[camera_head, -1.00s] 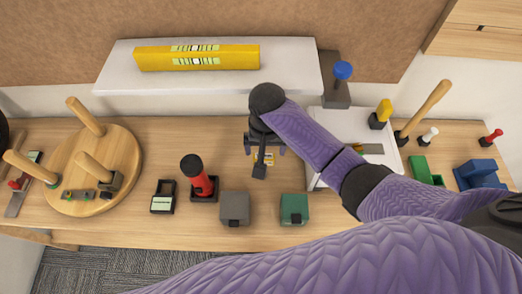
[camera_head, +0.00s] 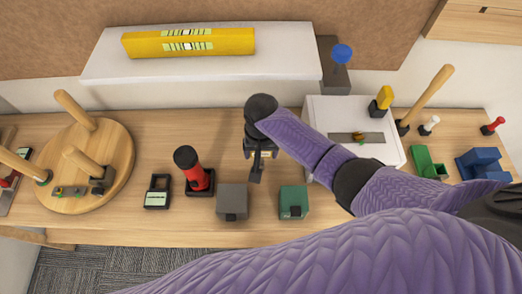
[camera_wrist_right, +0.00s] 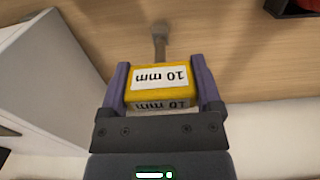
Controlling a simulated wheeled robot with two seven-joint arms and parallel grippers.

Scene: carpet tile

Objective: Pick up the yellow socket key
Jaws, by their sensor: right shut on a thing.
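The yellow socket key (camera_wrist_right: 158,84) has a yellow block handle with white labels reading "10 mm" and a grey metal shaft (camera_wrist_right: 160,42). My right gripper (camera_wrist_right: 162,82) is shut on the handle, one finger against each side, in the right wrist view. In the head view my right gripper (camera_head: 261,153) is over the middle of the bench and hides most of the key. I cannot tell from these views whether the key touches the bench. My left gripper is not in view.
Grey (camera_head: 232,202) and green (camera_head: 293,203) blocks stand in front of my right gripper. A red-and-black cylinder (camera_head: 195,177) stands to its left, a white box (camera_head: 318,112) to its right. A white shelf (camera_head: 100,66) holding a yellow level (camera_head: 150,45) is behind.

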